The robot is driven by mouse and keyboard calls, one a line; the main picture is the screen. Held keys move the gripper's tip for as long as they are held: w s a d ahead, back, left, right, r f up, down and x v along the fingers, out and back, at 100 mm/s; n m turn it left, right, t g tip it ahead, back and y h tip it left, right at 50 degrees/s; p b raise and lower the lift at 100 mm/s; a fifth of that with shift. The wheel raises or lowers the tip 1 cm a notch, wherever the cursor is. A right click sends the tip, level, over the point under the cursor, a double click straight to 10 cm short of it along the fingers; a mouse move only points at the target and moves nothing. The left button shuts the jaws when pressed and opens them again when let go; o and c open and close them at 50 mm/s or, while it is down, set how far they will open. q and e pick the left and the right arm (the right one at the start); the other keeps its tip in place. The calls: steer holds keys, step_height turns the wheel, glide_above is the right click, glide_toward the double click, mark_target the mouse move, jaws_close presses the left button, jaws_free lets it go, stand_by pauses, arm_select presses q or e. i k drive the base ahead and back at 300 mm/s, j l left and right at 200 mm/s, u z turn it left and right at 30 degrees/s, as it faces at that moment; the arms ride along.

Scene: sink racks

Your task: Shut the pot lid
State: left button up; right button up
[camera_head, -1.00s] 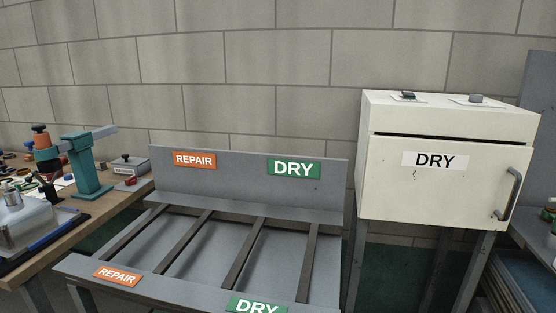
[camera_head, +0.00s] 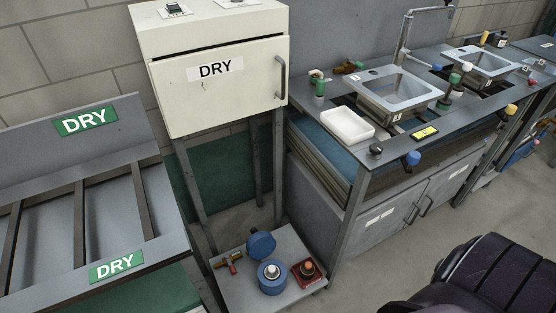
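A blue round pot (camera_head: 271,279) sits on a low grey platform (camera_head: 235,291) below the white DRY cabinet. A light round piece shows in the middle of its top. A blue disc (camera_head: 261,244), which looks like the pot lid, stands tilted up behind the pot, off its top. I cannot tell whether a hinge joins them. Neither of my grippers is in view.
A red piece (camera_head: 307,271) is right of the pot; a brass-coloured fitting with a red part (camera_head: 230,261) is to its left. The white DRY cabinet (camera_head: 215,98) stands above on legs. A sink bench (camera_head: 350,202) is right, the DRY rack (camera_head: 160,252) left.

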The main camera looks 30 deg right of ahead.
mark_target(262, 244)
steer(key=z, duration=0.95)
steer(key=i+l+z, duration=0.1)
steer(key=i+z, duration=0.6)
steer(key=z, duration=0.2)
